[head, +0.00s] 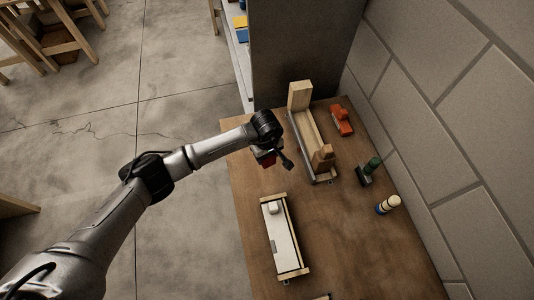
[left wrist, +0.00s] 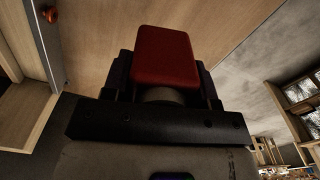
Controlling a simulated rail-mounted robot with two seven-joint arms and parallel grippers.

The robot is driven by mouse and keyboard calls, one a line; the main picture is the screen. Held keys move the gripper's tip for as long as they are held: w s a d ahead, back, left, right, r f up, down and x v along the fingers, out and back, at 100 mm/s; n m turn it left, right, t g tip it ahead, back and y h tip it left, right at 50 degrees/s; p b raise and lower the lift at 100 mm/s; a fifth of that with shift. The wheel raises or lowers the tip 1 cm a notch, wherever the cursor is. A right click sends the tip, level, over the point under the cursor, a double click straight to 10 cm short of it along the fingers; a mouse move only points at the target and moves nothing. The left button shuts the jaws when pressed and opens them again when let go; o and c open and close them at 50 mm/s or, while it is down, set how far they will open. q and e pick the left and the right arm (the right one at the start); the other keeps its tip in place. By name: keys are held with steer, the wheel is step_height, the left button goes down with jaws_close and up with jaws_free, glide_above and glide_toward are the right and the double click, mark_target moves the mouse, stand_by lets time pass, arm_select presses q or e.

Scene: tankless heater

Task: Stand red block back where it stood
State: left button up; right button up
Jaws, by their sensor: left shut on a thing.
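The red block (left wrist: 166,56) fills the middle of the left wrist view, between the two black fingers of my left gripper (left wrist: 165,85). In the head view a small part of the red block (head: 268,160) shows beside my left gripper (head: 274,160), which is shut on it over the left edge of the wooden table (head: 250,225). The gripper hides most of the block there. I cannot tell the exact height above the table. My right gripper is not in view.
A wooden tray-like stand (head: 303,122) lies right of my gripper, with a red-orange object (head: 341,119) beyond it. A white-topped wooden case (head: 281,238) lies nearer. A green-topped item (head: 371,168) and a cream-topped cylinder (head: 388,204) stand near the wall. Bare tabletop lies between.

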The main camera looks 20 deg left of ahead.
mark_target(267, 164)
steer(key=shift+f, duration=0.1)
arm_select(q)
steer(key=shift+f+b, duration=0.55)
steer(key=shift+b, duration=0.15)
step_height(267, 164, down, 4)
steer(key=b, duration=0.4)
steer(key=shift+f, duration=0.2)
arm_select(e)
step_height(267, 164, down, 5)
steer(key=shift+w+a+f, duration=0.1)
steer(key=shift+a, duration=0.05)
arm_select(q)
steer(key=shift+f, duration=0.2)
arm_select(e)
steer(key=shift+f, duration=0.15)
arm_select(q)
steer(key=shift+f+b, duration=0.55)
steer(key=shift+b, duration=0.15)
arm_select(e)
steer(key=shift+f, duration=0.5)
arm_select(q)
steer(key=o, duration=1.2)
